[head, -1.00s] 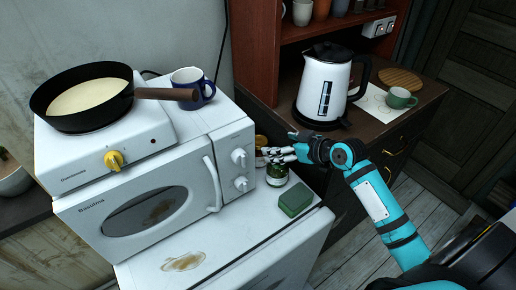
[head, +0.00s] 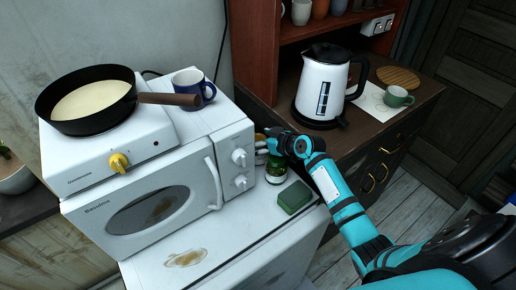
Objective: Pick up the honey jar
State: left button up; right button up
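A small glass jar with a green label (head: 276,173) stands on the white top right of the microwave, behind the green sponge. I cannot read its label, so I cannot tell whether it is the honey jar. My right gripper (head: 264,144) is just above and behind this jar, close to the microwave's right side. Its fingers are small and partly hidden by the microwave and my wrist, so I cannot see whether they touch anything. My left gripper is out of view.
The microwave (head: 150,210) stands left of the jar, carrying a hot plate with a frying pan (head: 92,108) and a blue mug (head: 190,86). The green sponge (head: 294,197) lies in front of the jar. A white kettle (head: 322,90) stands on the dark cabinet behind.

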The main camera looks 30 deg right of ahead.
jog(key=c, duration=1.8)
jog(key=shift+d+r, duration=0.1)
